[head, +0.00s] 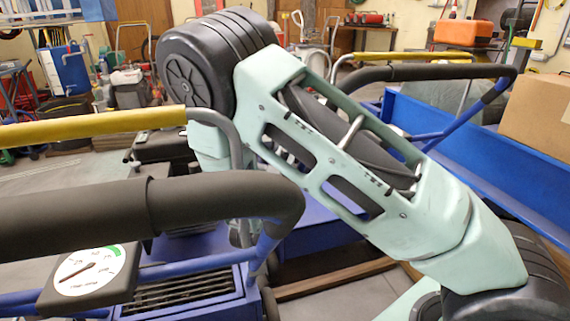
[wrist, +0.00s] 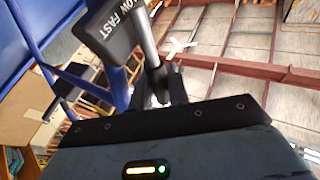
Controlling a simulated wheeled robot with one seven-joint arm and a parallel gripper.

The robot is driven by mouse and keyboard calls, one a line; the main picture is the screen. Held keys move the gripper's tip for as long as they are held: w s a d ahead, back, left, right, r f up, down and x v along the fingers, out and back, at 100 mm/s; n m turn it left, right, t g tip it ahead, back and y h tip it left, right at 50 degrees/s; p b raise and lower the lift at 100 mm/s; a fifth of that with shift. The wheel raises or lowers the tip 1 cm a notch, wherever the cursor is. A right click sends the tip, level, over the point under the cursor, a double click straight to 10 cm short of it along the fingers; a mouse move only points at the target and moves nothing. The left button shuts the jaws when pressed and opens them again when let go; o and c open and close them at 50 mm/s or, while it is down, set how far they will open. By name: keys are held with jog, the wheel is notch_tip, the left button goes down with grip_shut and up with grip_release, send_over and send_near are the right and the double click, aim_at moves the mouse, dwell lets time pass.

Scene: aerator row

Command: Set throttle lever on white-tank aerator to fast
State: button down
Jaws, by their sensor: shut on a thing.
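In the wrist view a black block (wrist: 108,28) carries white lettering that reads "FAST" and, partly cut off, "…LOW". A grey metal rod, the throttle lever (wrist: 146,42), runs down beside it to my gripper (wrist: 163,88). The dark fingers are shut on the lever near its lower end in the picture. The lever's exact setting cannot be told from this angle. In the head view my arm covers the middle, and neither the gripper nor the lever can be made out. No white tank can be made out in either view.
In the head view a black foam handle (head: 90,218), a yellow bar (head: 90,128) and a round dial (head: 88,270) stand close at the left. Another blue machine (head: 490,150) with a cardboard box (head: 540,108) is at the right. Some floor shows at the far left.

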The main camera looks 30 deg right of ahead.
dwell(0.3)
jog(key=c, duration=1.4)
grip_release()
jog(key=shift+o, duration=0.2)
jog(key=shift+r, duration=0.1)
notch_tip(320, 180, up, 10)
jog(key=p, duration=0.3)
jog(key=shift+p, duration=0.35)
